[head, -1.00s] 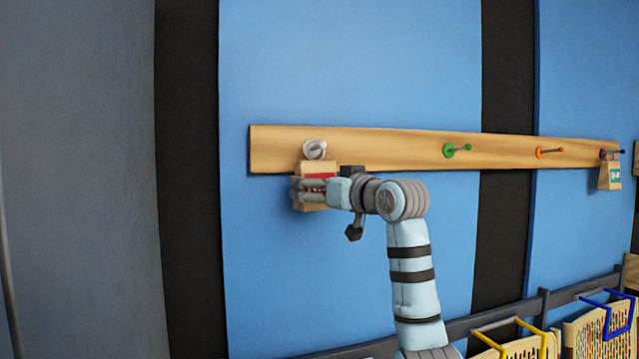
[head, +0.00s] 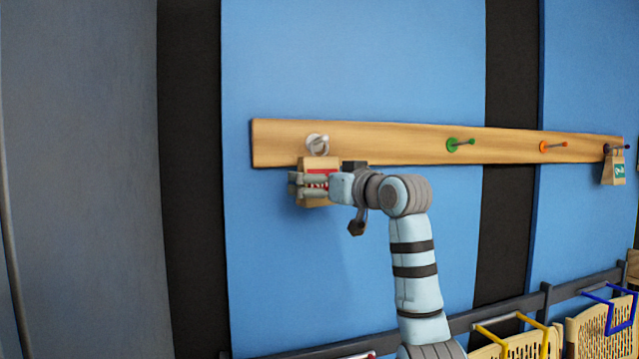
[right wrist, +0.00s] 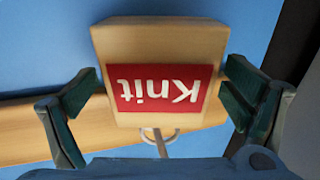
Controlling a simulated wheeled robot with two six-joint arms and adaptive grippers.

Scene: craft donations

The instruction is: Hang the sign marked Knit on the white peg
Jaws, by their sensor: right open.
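The wooden sign with a red label marked Knit (head: 318,164) is upright just below the white peg (head: 317,143), on the left end of the wooden rail. In the right wrist view, the Knit sign (right wrist: 160,88) shows upside down, and the peg's rod and a pale ring (right wrist: 160,136) show at its top edge. How the sign meets the peg is partly hidden. My right gripper (head: 308,183) is around the sign; in the right wrist view its fingers (right wrist: 157,103) are open, one on each side, with small gaps. My left gripper is out of view.
The wooden rail (head: 400,147) also carries a green peg (head: 454,145), an orange peg (head: 546,147) and a dark peg (head: 612,148) with a green-labelled sign (head: 613,172). Baskets with yellow (head: 487,333) and blue (head: 608,309) handles are at lower right.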

